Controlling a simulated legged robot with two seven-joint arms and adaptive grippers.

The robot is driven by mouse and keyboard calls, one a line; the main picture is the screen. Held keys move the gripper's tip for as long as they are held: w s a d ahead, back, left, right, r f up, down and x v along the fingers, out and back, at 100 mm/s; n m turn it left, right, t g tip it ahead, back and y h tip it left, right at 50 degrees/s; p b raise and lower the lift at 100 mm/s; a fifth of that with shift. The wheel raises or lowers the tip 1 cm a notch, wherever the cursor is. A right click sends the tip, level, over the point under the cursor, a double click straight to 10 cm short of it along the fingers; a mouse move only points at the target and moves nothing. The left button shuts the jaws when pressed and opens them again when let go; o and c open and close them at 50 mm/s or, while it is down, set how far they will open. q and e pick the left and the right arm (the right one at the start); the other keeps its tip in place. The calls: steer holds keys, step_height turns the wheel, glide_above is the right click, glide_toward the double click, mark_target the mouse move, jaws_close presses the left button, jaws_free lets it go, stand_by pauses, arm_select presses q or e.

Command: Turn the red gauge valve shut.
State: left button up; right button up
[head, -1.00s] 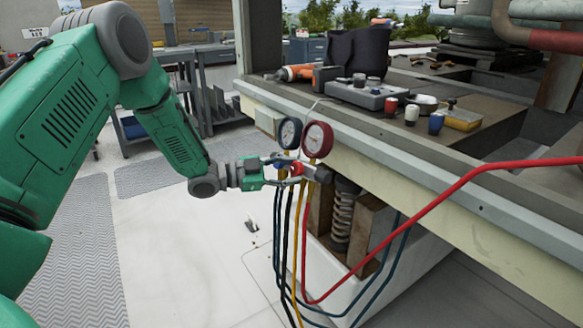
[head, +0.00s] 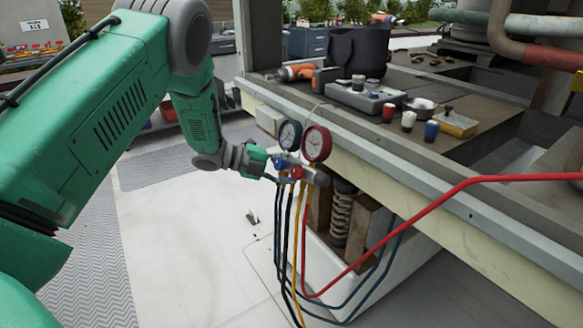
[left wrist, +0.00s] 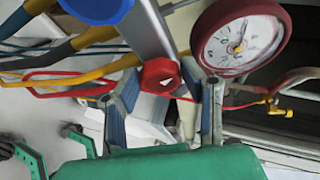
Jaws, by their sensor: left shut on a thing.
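The red gauge valve (head: 296,172) is a small red knob on the gauge manifold, below the red-rimmed gauge (head: 317,143). In the left wrist view the red valve (left wrist: 160,74) has a white mark on its face and sits between the two fingers. My left gripper (head: 283,172) reaches it from the left and is shut on it. The fingers (left wrist: 170,90) lie on either side of the knob in the wrist view. A blue valve (head: 281,163) sits beside it, under the dark blue gauge (head: 290,134). My right gripper is not in view.
Blue, black, yellow and red hoses hang below the manifold; a red hose (head: 420,207) runs to the right. The ledge (head: 400,175) behind carries a drill (head: 296,73), a grey case (head: 364,96), small cans and a yellow brush (head: 457,124).

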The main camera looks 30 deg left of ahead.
arm_select(q)
steer(key=shift+s+m+g+y+p, duration=0.1)
steer(key=shift+m+g+y+p, duration=0.45)
steer(key=shift+m, duration=1.25)
steer(key=shift+f, duration=0.15)
steer(key=o, duration=1.1)
steer(key=shift+o, duration=0.2)
steer(key=shift+s+a+r, duration=0.25)
steer(key=shift+a+r, duration=0.15)
steer(key=v, duration=1)
steer(key=shift+s+a, duration=0.25)
steer(key=shift+s, duration=0.15)
